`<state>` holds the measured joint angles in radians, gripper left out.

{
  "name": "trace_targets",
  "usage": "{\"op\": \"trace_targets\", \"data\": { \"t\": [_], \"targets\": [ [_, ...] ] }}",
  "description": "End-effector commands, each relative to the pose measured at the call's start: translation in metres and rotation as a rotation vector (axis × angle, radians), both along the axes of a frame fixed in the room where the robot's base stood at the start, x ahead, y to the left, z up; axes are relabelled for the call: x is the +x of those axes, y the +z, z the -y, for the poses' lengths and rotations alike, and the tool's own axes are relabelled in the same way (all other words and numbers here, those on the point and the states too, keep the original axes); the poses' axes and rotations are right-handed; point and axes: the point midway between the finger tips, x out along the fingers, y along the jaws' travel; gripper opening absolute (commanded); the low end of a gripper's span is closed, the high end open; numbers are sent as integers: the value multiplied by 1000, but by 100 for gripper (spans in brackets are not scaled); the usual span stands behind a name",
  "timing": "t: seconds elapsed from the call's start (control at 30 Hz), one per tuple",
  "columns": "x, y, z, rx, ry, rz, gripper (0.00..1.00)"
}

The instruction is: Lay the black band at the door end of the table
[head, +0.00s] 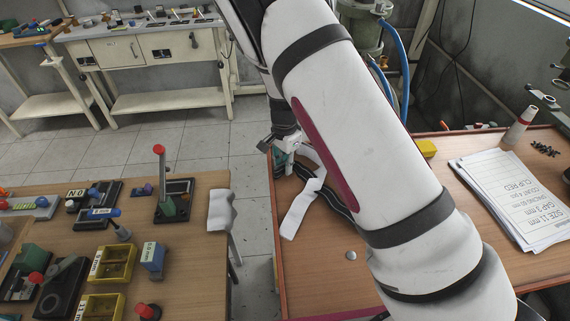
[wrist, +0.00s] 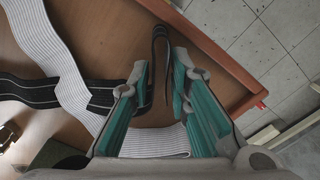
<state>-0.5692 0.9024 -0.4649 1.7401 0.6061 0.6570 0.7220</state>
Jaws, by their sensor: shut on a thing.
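The black band (wrist: 30,93) lies partly under a white ribbed band (wrist: 62,62) on the wooden table (wrist: 112,30). Another part of the black band stands up as a narrow loop between my fingertips. My gripper (wrist: 160,82) is shut on that loop, close to the table's raised corner edge. In the head view my gripper (head: 284,158) is at the left end of the right-hand table, partly hidden by my arm.
A separate table (head: 195,285) with switches and yellow bins stands left, across a floor gap. A raised rim (wrist: 215,55) borders the table.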

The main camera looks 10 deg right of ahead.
Motion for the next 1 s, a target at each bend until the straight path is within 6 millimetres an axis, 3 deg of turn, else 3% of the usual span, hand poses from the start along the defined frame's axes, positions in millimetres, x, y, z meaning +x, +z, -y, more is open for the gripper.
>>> {"op": "trace_targets", "data": {
  "t": [0.07, 0.1, 0.13, 0.43, 0.57, 1.0],
  "targets": [
    [0, -1, 0, 0, 0, 0, 0],
    [0, -1, 0, 0, 0, 0, 24],
    [0, -1, 0, -1, 0, -1, 26],
    [0, 0, 0, 0, 1, 0, 26],
    [1, 10, -1, 1, 2, 1, 26],
    [2, 92, -1, 2, 1, 2, 26]
  ]
}}
